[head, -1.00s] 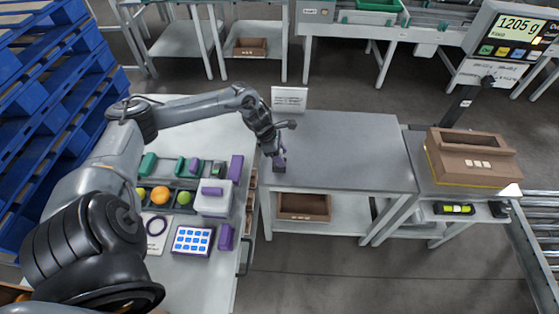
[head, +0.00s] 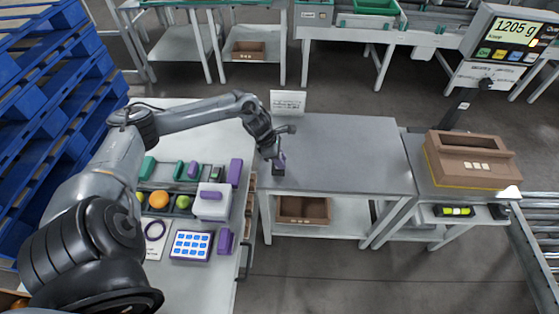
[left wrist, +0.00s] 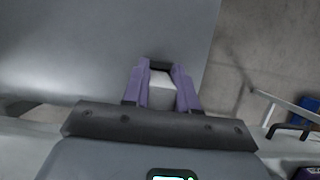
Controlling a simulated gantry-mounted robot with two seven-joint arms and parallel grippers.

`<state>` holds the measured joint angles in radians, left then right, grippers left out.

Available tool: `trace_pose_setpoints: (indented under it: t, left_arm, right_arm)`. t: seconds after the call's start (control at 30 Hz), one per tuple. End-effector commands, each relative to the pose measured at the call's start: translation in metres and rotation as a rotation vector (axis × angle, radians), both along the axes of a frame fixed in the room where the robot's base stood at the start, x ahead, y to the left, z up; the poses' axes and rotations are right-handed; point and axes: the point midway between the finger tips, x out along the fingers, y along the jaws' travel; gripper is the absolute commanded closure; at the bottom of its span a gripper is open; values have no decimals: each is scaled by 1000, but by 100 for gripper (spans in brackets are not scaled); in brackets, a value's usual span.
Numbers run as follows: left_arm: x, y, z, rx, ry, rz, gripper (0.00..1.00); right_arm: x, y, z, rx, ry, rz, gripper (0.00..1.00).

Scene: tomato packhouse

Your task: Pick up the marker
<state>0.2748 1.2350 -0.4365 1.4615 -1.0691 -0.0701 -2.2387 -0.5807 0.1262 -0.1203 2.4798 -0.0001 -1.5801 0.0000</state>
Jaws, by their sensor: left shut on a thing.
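My left gripper (head: 280,164) is over the front left part of the grey table (head: 345,150), pointing down. Its purple fingers are shut on a small piece with a pale body and a dark end, which shows between them in the left wrist view (left wrist: 161,90). This fits the marker, but its shape is mostly hidden by the fingers. In the head view only a dark bit (head: 278,171) shows below the fingers, near the table's front edge. I cannot tell whether it touches the table. My right gripper is not in view.
A white sign (head: 288,101) stands at the table's back left corner. The rest of the tabletop is clear. A brown box (head: 470,177) is on the scale at right. The left bench holds several items, including a white box (head: 211,208) and a blue-dotted tray (head: 191,261).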

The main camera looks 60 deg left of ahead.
Motion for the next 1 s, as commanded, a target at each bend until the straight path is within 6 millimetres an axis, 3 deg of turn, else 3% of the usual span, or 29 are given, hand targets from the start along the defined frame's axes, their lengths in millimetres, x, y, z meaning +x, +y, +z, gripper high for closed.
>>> trace_pose_setpoints:
  t: [0.27, 0.47, 1.0]
  left_arm:
    - [1, 1, 18, 1, -2, 0, 100]
    - [1, 0, 45, 2, -2, -1, 100]
    - [77, -34, 91, -4, -4, 1, 100]
  right_arm:
    - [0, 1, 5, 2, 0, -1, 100]
    - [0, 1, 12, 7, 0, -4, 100]
    - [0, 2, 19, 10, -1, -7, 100]
